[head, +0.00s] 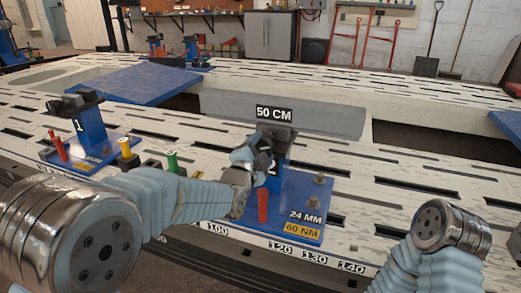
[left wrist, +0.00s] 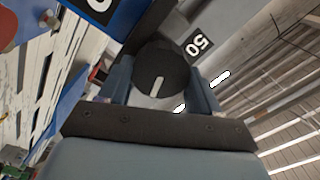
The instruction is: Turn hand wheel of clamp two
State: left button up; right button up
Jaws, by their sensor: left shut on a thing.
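Clamp two (head: 277,150) stands on a blue base plate (head: 305,200) right of centre in the head view, with a "50 CM" label at its top. My left gripper (head: 255,158) reaches its post from the left, and the hand largely covers the wheel there. In the left wrist view the hand wheel (left wrist: 165,66) is a dark round disc with a white line. The two fingers of my left gripper (left wrist: 161,90) are on either side of it, shut on it. My right arm enters at the lower right of the head view; its gripper is out of frame.
Clamp one (head: 78,120) stands on its blue plate at the left. A red lever (head: 263,206) stands on the clamp two plate, near bolts and "24 MM" and "60 NM" labels. A long grey beam (head: 330,115) lies behind.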

pick_arm(q)
jog(key=m, duration=0.4)
jog(key=shift+f+m, duration=0.15)
jog(key=shift+m, duration=0.15)
jog(key=m, duration=0.5)
jog(key=shift+f+m, duration=0.1)
jog(key=shift+m, duration=0.2)
jog(key=m+b, duration=0.1)
jog(key=m, duration=0.7)
jog(key=shift+f+m, duration=0.15)
jog(key=shift+m, duration=0.15)
jog(key=shift+a, duration=0.1)
jog(key=o, duration=1.1)
jog(key=shift+c, duration=0.2)
